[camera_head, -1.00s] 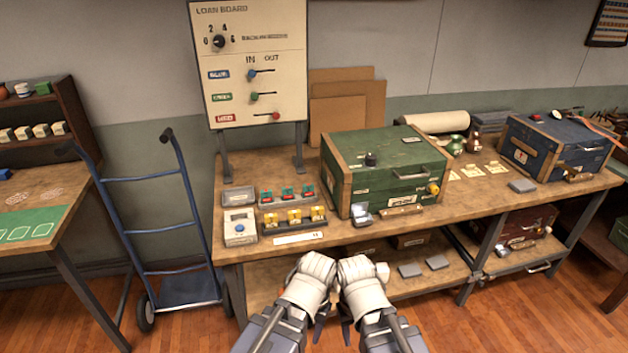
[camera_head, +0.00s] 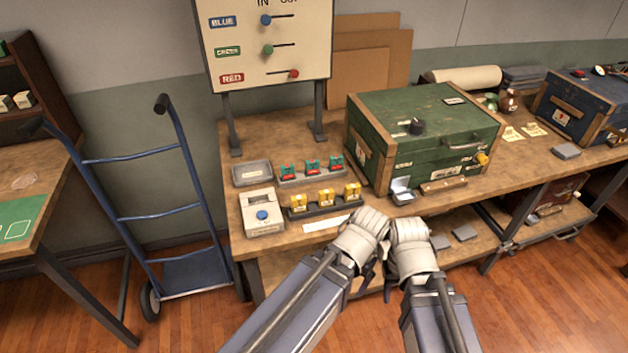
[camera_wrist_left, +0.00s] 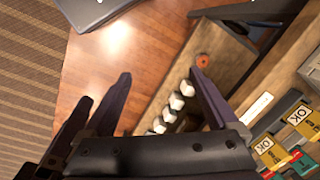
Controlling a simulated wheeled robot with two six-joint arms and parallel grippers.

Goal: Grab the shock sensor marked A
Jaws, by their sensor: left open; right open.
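Small yellow units (camera_head: 326,197) stand in a dark rack at the bench's front left. Small green units with red parts (camera_head: 312,167) stand in a grey rack behind them. I cannot read a mark A on any of them, so I cannot tell which is the shock sensor marked A. In the left wrist view, yellow units with OK labels (camera_wrist_left: 270,152) show at the lower right. My left gripper (camera_wrist_left: 165,85) is open and empty, its fingers spread apart. My right gripper (camera_head: 411,245) is open at the bench's front edge, beside the left one; its fingertips are mostly hidden.
A white box with a blue knob (camera_head: 262,212) and a grey tray (camera_head: 252,173) sit left of the racks. A green case (camera_head: 425,130) stands to their right. The loan board (camera_head: 265,50) rises behind. A blue hand truck (camera_head: 150,215) stands left of the bench.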

